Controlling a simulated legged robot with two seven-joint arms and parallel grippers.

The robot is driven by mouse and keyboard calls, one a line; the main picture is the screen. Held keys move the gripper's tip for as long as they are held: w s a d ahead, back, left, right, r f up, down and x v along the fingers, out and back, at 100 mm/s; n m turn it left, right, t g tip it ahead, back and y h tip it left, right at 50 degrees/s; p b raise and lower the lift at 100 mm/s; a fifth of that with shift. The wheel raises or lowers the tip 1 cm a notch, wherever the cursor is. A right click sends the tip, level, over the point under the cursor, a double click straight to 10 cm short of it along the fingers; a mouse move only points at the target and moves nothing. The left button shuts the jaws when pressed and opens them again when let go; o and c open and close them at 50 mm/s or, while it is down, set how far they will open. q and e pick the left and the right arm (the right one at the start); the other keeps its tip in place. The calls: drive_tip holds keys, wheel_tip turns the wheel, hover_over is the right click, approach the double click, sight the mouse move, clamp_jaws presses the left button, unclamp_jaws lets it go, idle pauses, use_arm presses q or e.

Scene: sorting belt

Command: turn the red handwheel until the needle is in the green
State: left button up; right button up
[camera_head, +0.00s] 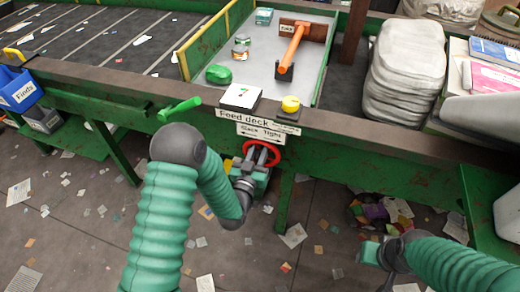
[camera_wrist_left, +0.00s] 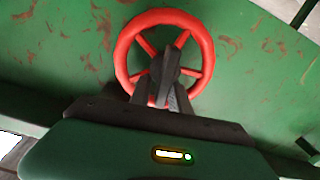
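The red handwheel (camera_head: 262,153) sits on the green front panel, below the labels "Feed deck" and "Slack Tight" (camera_head: 262,131). In the left wrist view its red rim and spokes (camera_wrist_left: 124,48) show face on. My left gripper (camera_head: 257,157) is at the middle of the wheel; its dark fingers (camera_wrist_left: 167,72) are close together over the hub and hide it. They look shut on it. A white square plate with small coloured marks (camera_head: 240,96) lies on the deck edge above; I cannot make out a needle. My right gripper (camera_head: 372,258) is low at right, away from the wheel, its fingers unclear.
A yellow knob (camera_head: 290,104) stands beside the white plate. A green lever (camera_head: 180,109) sticks out at left. The grey deck (camera_head: 262,75) holds an orange-handled tool (camera_head: 293,48). Stacked grey sacks (camera_head: 405,70) stand at right. Litter covers the floor.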

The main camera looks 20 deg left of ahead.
use_arm(q)
drive_tip(key=shift+s+f, duration=0.15)
drive_tip(key=shift+f, duration=0.15)
clamp_jaws()
drive_tip(key=n, duration=0.3)
drive_tip(key=shift+a+f+n+b, duration=0.2)
drive_tip(key=shift+a+n+b, duration=0.1)
drive_tip(key=shift+b, duration=0.05)
drive_tip(key=o, duration=0.7)
unclamp_jaws()
drive_tip(key=shift+r, duration=0.2)
